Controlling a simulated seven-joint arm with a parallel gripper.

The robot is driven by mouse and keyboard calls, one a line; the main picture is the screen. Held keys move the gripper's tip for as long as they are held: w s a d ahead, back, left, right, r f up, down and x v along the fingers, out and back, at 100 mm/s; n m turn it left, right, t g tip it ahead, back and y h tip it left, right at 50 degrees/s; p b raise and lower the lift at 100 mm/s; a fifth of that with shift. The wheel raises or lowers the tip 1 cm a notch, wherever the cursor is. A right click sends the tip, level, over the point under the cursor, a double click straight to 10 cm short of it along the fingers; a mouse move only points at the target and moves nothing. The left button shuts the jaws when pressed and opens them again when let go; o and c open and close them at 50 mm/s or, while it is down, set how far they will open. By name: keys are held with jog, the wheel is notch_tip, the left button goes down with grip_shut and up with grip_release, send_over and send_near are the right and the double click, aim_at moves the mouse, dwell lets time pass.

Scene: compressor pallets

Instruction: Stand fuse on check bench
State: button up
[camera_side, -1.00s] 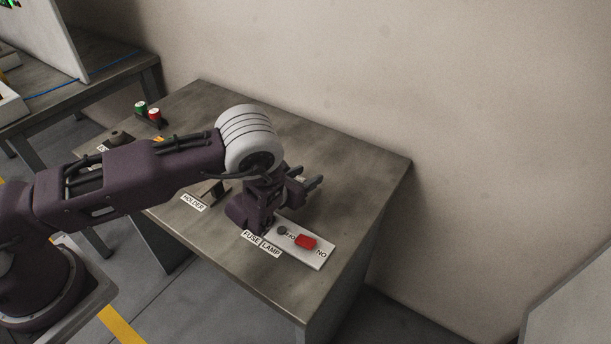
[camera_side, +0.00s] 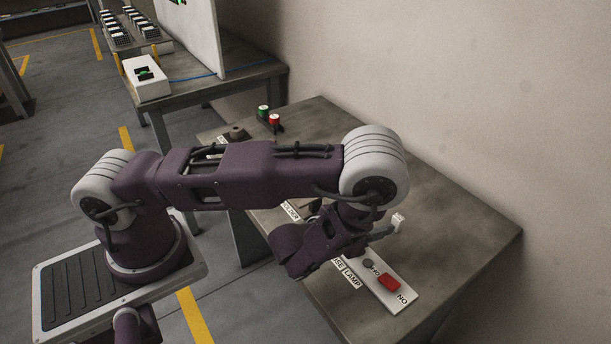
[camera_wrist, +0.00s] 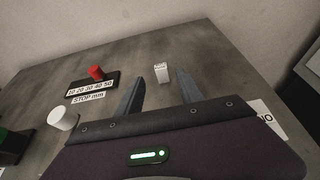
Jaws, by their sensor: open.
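The small white block that I take for the fuse (camera_wrist: 161,72) stands upright on the check bench (camera_wrist: 215,48) in the wrist view. My gripper (camera_wrist: 160,82) is open, with one dark finger on each side of the line to the block; the block shows in the gap at the fingertips. I cannot tell whether a finger touches it. In the side view the white block (camera_side: 398,220) shows at the end of my gripper (camera_side: 388,230), above the lamp plate (camera_side: 379,292). My wrist hides part of the bench there.
The lamp plate carries a red block (camera_side: 389,282) and a NO label. A black stop scale with a red knob (camera_wrist: 96,72) and a white cylinder (camera_wrist: 62,118) lie left in the wrist view. Green and red caps (camera_side: 268,116) stand at the bench's far end.

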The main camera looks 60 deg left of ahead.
jog(key=s+a+r+n+y, duration=0.1)
jog(key=a+r+n+y, duration=0.9)
jog(key=a+r, duration=0.5)
jog(key=s+a+r+n+g+y, duration=0.2)
jog(key=s+a+r+n+g, duration=0.25)
jog(key=s+n, duration=0.2)
jog(key=s+a+r+n+g+y, duration=0.1)
jog(key=s+a+r+n+g, duration=0.3)
jog(key=s, duration=0.3)
jog(key=s+d+f+n+g+h, duration=0.1)
jog(key=s+d+n+g+h, duration=0.35)
jog(key=s+n, duration=0.6)
jog(key=s+d+r+n+t+h, duration=0.1)
jog(key=d+r+n+t+h, duration=0.1)
jog(key=d+h, duration=0.2)
jog(key=s+d+r+n+t+h, duration=0.1)
jog(key=d+r+n+t+h, duration=0.2)
jog(key=d, duration=0.6)
jog(key=shift+s+d+h, duration=0.3)
jog(key=shift+d+h, duration=0.05)
jog(key=shift+h, duration=0.4)
